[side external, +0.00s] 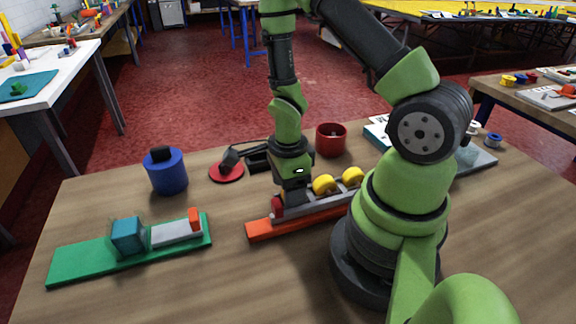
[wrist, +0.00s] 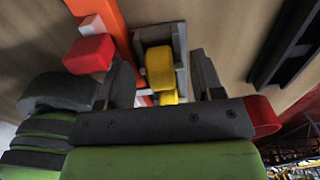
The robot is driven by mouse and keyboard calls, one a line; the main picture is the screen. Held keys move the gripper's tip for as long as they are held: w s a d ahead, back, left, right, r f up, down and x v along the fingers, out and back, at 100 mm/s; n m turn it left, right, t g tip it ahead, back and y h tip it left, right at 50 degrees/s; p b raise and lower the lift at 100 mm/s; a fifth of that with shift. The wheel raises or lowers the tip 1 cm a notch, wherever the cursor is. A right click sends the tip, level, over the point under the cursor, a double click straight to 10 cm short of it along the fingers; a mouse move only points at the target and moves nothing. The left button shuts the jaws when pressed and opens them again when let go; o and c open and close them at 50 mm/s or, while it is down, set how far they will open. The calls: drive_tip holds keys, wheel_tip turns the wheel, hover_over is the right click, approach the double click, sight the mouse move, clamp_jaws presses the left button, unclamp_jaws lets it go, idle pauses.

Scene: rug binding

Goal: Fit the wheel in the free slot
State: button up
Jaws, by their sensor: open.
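An orange base (side external: 262,230) carries a grey slotted holder (side external: 305,207) in the side view. Two yellow wheels (side external: 323,185) (side external: 352,177) sit along it, right of my gripper (side external: 295,198). A red block (side external: 277,207) is at the holder's left end. My gripper points down over that left end, and its fingertips are partly hidden. In the wrist view my gripper (wrist: 163,76) is open, its dark fingers on either side of a yellow piece (wrist: 160,68) by the grey holder (wrist: 152,36). I cannot tell whether they touch it, or whether a slot below is empty.
A green base (side external: 90,262) with a teal block (side external: 127,236) and grey bar lies front left. A blue cylinder (side external: 167,172), a red disc (side external: 226,172) and a red cup (side external: 331,139) stand behind. The table between the green and orange bases is clear.

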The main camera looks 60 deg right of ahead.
drive_tip(key=a+r+n+t, duration=0.2)
drive_tip(key=r+n, duration=0.3)
drive_tip(key=r, duration=0.6)
drive_tip(key=a+r+n+t, duration=0.2)
drive_tip(key=r+n, duration=0.3)
drive_tip(key=r, duration=0.5)
drive_tip(key=s+a+r+n+t+y, duration=0.2)
drive_tip(key=r+n, duration=0.5)
drive_tip(key=n, duration=0.6)
drive_tip(key=s+a+t, duration=0.1)
drive_tip(key=s+a, duration=0.1)
drive_tip(key=s, duration=0.1)
drive_tip(key=shift+s+a, duration=0.2)
drive_tip(key=shift+s, duration=0.1)
